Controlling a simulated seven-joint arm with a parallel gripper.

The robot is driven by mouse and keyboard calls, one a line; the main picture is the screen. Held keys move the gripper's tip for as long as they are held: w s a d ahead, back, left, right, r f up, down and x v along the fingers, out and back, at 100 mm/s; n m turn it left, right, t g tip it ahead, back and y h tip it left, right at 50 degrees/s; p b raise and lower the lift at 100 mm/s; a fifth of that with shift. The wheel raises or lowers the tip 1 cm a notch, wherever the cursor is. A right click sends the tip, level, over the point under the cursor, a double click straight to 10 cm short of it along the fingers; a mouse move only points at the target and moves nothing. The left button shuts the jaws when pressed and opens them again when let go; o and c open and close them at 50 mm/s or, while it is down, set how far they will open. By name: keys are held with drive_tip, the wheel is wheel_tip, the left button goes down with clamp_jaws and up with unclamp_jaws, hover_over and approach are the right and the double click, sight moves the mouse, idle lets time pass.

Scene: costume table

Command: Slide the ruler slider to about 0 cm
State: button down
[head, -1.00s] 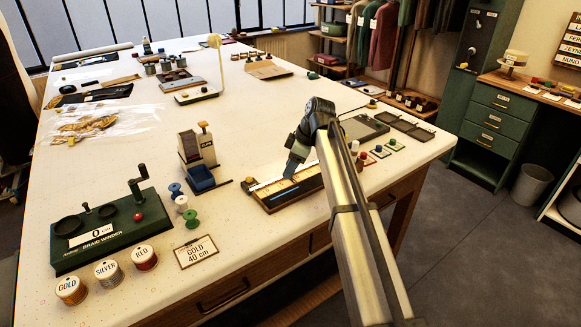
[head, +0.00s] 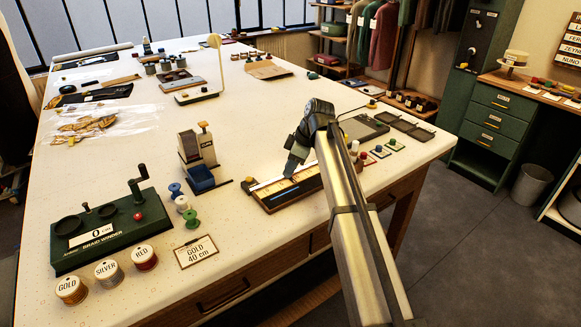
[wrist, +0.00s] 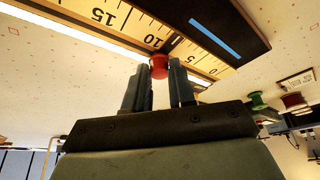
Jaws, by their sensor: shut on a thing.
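The ruler (head: 301,187) lies on a dark wooden base near the table's right front part in the head view. In the wrist view its yellow scale (wrist: 125,22) shows a 15 at upper left and further marks toward the right. The slider has a red knob (wrist: 158,66), seen near the 10 mark; its exact reading is hard to tell. My gripper (wrist: 160,88) has its two fingers on either side of the red knob and is shut on it. In the head view my gripper (head: 290,170) is over the ruler and hides the knob.
The braid winder (head: 100,230), spools (head: 107,274) and a GOLD 40 cm card (head: 197,251) stand to the left. A blue-bin dispenser (head: 198,160) is behind left. Small coloured pieces (head: 380,150) and a dark tray (head: 362,127) lie to the right.

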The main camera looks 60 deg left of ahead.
drive_tip(key=s, duration=1)
drive_tip(key=shift+s, duration=0.3)
drive_tip(key=c, duration=1.3)
unclamp_jaws()
drive_tip(key=shift+f, duration=0.1)
drive_tip(key=o, duration=0.3)
drive_tip(key=v, duration=1.4)
